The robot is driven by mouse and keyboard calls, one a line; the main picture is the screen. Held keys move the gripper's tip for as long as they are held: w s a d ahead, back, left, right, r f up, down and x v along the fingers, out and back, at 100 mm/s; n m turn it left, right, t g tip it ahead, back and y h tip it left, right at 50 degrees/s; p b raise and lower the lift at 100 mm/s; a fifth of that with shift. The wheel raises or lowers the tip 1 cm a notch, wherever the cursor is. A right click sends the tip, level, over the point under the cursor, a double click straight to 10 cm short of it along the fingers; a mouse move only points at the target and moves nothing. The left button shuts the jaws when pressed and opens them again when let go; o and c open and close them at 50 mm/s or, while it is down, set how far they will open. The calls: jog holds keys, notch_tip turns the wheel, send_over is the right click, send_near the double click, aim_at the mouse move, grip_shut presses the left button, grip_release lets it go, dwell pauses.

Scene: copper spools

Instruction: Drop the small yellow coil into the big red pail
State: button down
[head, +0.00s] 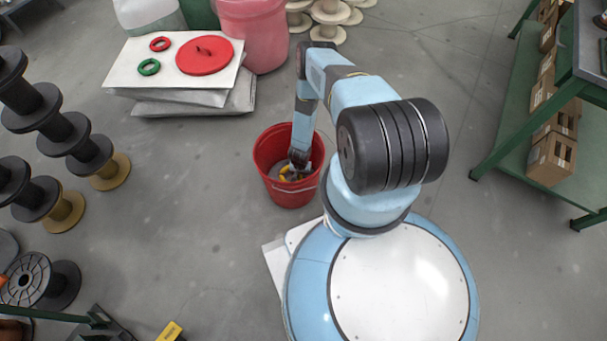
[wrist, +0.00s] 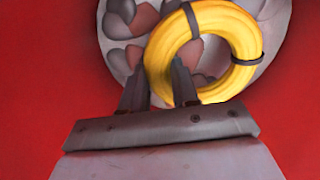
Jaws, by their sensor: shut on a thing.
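The big red pail (head: 290,195) stands on the floor in front of my base. My arm reaches down into it, and my gripper (head: 293,172) is inside the pail's mouth. The small yellow coil (wrist: 243,40) is a ring with dark bands; a little of it also shows in the head view (head: 285,172). In the wrist view my gripper (wrist: 160,82) is shut on the near left part of the ring. Red pail wall (wrist: 45,90) surrounds the view, and grey and brownish lumps (wrist: 125,25) lie beyond the coil at the bottom. Whether the coil touches them I cannot tell.
A white board (head: 128,75) on stacked sacks holds a red lid (head: 205,56), a red ring (head: 160,44) and a green ring (head: 149,67). A pinkish bin (head: 255,30) stands behind. Black spools (head: 62,135) are at left, a green-framed shelf (head: 490,145) at right. Floor around the pail is clear.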

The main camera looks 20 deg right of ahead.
jog(key=shift+f, duration=0.6)
jog(key=c, duration=0.8)
grip_release()
jog(key=shift+c, duration=0.2)
jog(key=shift+r, duration=0.15)
notch_tip(320, 180, up, 13)
